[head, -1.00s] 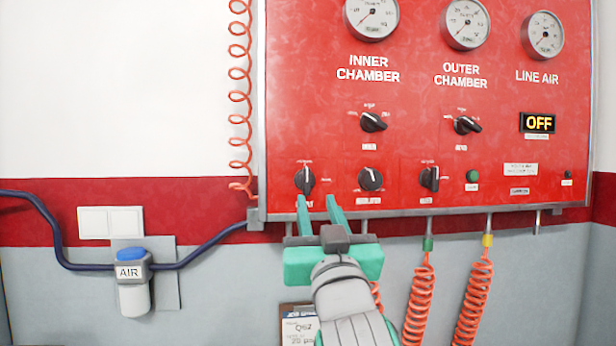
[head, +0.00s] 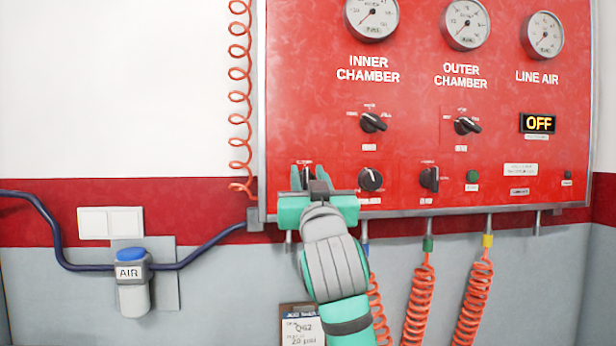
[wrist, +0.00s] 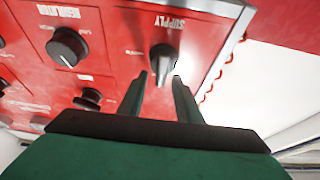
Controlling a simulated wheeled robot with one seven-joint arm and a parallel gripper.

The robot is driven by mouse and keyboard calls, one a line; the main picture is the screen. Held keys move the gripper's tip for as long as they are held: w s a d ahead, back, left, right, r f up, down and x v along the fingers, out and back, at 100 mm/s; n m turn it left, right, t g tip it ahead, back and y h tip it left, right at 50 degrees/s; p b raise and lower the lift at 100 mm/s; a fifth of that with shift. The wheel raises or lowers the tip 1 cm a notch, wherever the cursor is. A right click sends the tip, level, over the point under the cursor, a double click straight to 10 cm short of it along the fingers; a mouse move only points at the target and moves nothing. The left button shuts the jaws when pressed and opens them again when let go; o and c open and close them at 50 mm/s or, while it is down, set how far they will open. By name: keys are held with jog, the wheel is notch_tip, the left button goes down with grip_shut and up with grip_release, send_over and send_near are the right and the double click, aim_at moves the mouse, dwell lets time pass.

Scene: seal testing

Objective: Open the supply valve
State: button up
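The supply valve is a black knob (wrist: 163,58) labelled SUPPLY on the red panel (head: 430,120), in the lower row at the far left. In the wrist view its pointer ridge points down between my fingers. My gripper (wrist: 161,82) is open, with one green finger on each side of the knob. Whether either fingertip touches it is hard to tell. In the head view my gripper (head: 309,176) is over the knob and hides most of it.
The regulator knob (head: 370,180) is close on the right of my gripper. More black knobs, a green button (head: 472,176) and three gauges are on the panel. The display (head: 538,122) reads OFF. Orange coiled hoses (head: 419,300) hang below. A blue-capped AIR unit (head: 132,275) is at left.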

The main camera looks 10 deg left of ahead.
jog(key=shift+w, duration=0.1)
grip_shut()
